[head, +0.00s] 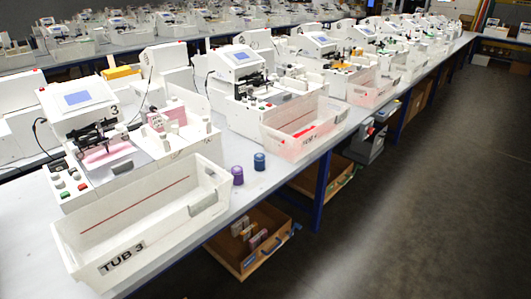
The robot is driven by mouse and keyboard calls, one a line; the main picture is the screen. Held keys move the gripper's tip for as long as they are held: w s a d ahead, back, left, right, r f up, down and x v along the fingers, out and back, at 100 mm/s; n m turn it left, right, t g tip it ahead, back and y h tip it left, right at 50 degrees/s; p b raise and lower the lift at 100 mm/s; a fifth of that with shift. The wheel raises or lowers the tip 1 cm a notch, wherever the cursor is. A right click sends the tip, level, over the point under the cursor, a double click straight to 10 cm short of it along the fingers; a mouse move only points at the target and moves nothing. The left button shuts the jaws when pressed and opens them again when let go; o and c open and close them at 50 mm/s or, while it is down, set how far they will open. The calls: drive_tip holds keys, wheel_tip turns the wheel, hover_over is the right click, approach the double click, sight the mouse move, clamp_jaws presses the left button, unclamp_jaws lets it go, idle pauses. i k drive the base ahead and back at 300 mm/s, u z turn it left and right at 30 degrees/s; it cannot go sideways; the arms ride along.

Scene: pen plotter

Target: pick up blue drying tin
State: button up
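A small blue tin (260,161) stands upright on the white bench top, near its front edge, to the right of a purple tin (238,175). The two stand close, with a narrow gap between them. My gripper does not show in the head view.
A white tub (143,243) marked TUB 3 stands left of the tins, and another tub (303,127) stands to their right. White plotter machines (90,120) line the bench behind. The dark floor (420,200) at right is clear.

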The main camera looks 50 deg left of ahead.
sight(260, 158)
drive_tip(key=u, duration=0.5)
drive_tip(key=i, duration=1.55)
drive_tip(key=u, duration=1.9)
drive_tip(key=i, duration=0.95)
drive_tip(key=u, duration=0.85)
